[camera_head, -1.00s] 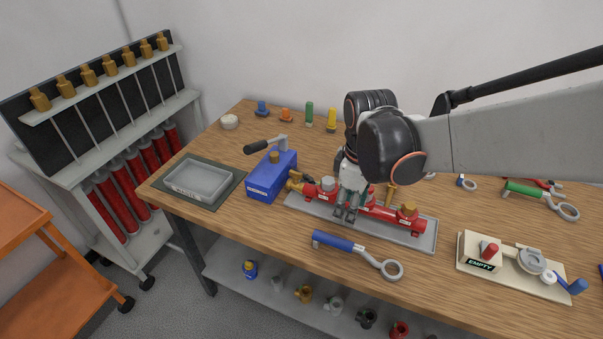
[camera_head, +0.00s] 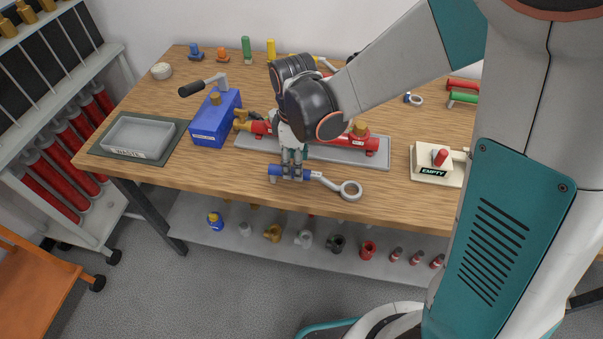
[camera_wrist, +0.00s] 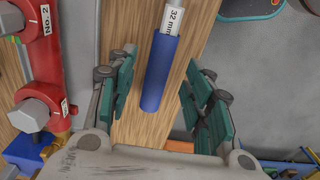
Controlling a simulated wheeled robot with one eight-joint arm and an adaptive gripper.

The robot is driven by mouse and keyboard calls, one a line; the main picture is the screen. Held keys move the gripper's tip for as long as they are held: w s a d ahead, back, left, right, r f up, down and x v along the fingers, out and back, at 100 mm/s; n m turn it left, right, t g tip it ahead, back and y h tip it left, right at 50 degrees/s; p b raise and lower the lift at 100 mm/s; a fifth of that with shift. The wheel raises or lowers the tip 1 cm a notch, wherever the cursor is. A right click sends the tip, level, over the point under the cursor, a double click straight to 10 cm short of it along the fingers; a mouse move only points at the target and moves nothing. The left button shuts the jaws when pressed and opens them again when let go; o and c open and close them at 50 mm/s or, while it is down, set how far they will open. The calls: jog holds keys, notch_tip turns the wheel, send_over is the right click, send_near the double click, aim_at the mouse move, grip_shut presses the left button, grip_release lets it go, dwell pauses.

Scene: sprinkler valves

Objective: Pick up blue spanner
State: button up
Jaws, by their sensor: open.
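The blue spanner (camera_head: 334,182) lies on the wooden bench near its front edge, with its blue handle to the left and its grey ring end to the right. My gripper (camera_head: 291,174) is over the handle. In the wrist view the blue handle (camera_wrist: 161,75) lies between the two teal-padded fingers of my gripper (camera_wrist: 160,92), with gaps on both sides. The gripper is open and holds nothing. A "32 mm" label shows on the shaft. The ring end is outside the wrist view.
Behind the spanner is a red pipe assembly (camera_head: 331,137) on a grey plate (camera_head: 305,156); it shows close by in the wrist view (camera_wrist: 42,60). A blue box (camera_head: 214,122) and grey tray (camera_head: 137,136) stand left. The "EMPTY" fixture (camera_head: 430,168) is right.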

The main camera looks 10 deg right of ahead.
notch_tip(320, 180, down, 4)
jog(key=shift+f+b, duration=0.25)
jog(key=shift+b, duration=0.7)
grip_shut()
jog(key=shift+r, duration=0.1)
notch_tip(320, 180, up, 20)
jog(key=p, duration=1.4)
notch_tip(320, 180, up, 4)
jog(key=p, duration=0.3)
